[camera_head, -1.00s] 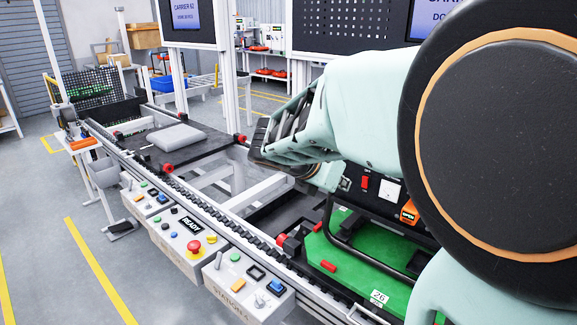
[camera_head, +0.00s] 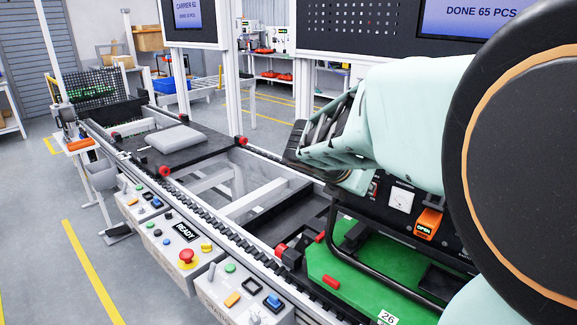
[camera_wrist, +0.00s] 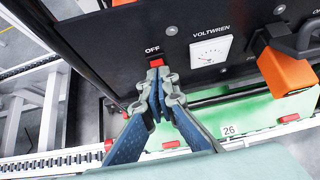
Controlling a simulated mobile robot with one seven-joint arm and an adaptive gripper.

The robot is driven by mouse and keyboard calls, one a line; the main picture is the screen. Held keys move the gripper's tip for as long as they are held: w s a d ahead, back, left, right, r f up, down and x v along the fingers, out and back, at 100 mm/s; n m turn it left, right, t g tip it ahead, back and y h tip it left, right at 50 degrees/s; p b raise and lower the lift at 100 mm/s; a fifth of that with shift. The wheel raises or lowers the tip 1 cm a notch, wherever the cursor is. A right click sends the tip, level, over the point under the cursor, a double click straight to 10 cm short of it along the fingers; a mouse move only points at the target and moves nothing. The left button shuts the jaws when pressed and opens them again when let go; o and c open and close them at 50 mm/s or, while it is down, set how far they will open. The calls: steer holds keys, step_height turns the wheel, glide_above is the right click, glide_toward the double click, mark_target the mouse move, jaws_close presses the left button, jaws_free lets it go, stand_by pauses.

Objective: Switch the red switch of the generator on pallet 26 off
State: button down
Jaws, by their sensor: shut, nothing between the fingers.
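The generator's dark front panel (camera_wrist: 110,48) stands over green pallet 26 (camera_head: 345,262); the pallet's "26" tag (camera_wrist: 228,130) shows in the wrist view. The red switch (camera_wrist: 156,62) sits under the word "OFF", left of the white voltmeter (camera_wrist: 210,50). My gripper (camera_wrist: 156,80) is shut and empty, its tips just below the switch in the picture and overlapping its lower edge. I cannot tell whether they touch it. The switch's tilt is unclear.
An orange "OPEN" part (camera_head: 429,223) is right of the voltmeter, with a black bar (camera_head: 340,240) along the generator's front. Conveyor rails (camera_head: 220,215) and control boxes (camera_head: 185,245) with buttons run at the left. A pallet with a grey block (camera_head: 175,138) stands farther back.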

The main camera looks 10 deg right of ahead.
steer(key=shift+r, duration=0.1)
steer(key=p, duration=0.3)
steer(key=shift+w+d, duration=0.15)
steer(key=shift+d, duration=0.1)
steer(key=shift+r, duration=0.1)
steer(key=shift+r+p, duration=0.7)
steer(key=shift+p, duration=0.05)
